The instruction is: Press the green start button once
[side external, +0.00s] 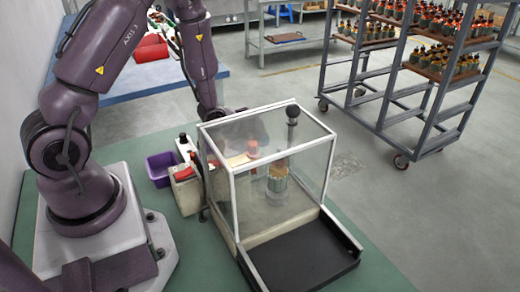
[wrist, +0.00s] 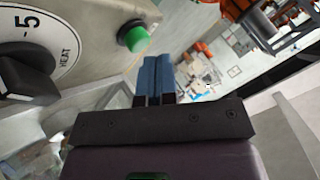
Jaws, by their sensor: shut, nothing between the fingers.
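The green start button (wrist: 135,38) is a round green cap in a dark collar on a beige control panel (wrist: 88,30), in the upper middle of the wrist view. My gripper (wrist: 157,64) has its blue fingers together with nothing between them. The fingertips are just below and slightly right of the button in that view. I see no contact, but the exact gap is hard to judge. In the side view the button cannot be made out, and my gripper is hidden beside and behind the clear guarded machine (side external: 285,205).
A black dial (wrist: 25,70) marked HEAT sits left of the button. A purple bin (side external: 160,168) and a red-and-beige unit (side external: 186,188) stand left of the clear guard on the green bench (side external: 130,150). A wheeled rack (side external: 425,95) stands at the back right.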

